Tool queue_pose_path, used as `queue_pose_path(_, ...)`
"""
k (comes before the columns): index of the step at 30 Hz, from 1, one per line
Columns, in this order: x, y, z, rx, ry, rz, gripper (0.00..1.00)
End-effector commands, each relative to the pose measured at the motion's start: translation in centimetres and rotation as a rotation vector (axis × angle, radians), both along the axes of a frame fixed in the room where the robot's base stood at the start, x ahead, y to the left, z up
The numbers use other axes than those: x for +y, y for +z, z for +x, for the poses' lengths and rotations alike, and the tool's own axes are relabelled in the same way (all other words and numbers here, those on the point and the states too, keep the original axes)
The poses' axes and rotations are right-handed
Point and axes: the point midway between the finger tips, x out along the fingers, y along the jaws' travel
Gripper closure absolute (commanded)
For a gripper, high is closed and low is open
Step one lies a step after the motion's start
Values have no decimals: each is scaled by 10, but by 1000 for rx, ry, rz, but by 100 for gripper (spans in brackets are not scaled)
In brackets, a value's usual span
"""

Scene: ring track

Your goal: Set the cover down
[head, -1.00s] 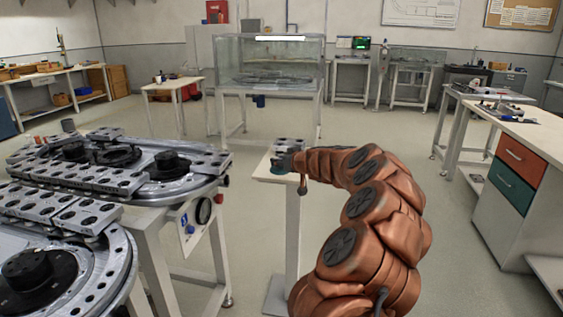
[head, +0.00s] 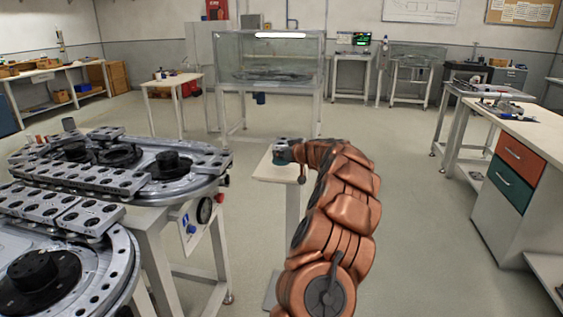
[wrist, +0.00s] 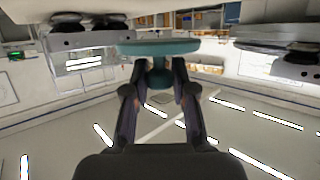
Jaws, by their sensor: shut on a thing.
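The cover is a flat teal disc (wrist: 160,47) with a round knob under it in the wrist view, which looks upside down. My gripper (wrist: 158,72) is shut on the knob, with one dark finger on each side. In the head view, my gripper (head: 283,157) is over the pale top of a narrow stand (head: 263,172), and only a small teal sliver of the cover shows there. I cannot tell whether the cover touches the stand.
A grey block with holes (head: 291,143) is at the stand's far side, close to my gripper. A ring track (head: 190,190) on a table fills the left. A workbench with drawers (head: 520,150) stands at the right.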

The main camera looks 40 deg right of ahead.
Motion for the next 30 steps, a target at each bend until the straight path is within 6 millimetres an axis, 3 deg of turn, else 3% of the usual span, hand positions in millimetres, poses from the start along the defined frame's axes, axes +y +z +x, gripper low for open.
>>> queue_pose_path(9,-1,-36,1,2,0,3,100)
queue_pose_path(22,-1,-39,1,1,0,0,100)
queue_pose_path(23,-1,-39,1,1,0,0,73)
queue_pose_path(30,-1,-38,1,1,0,0,49)
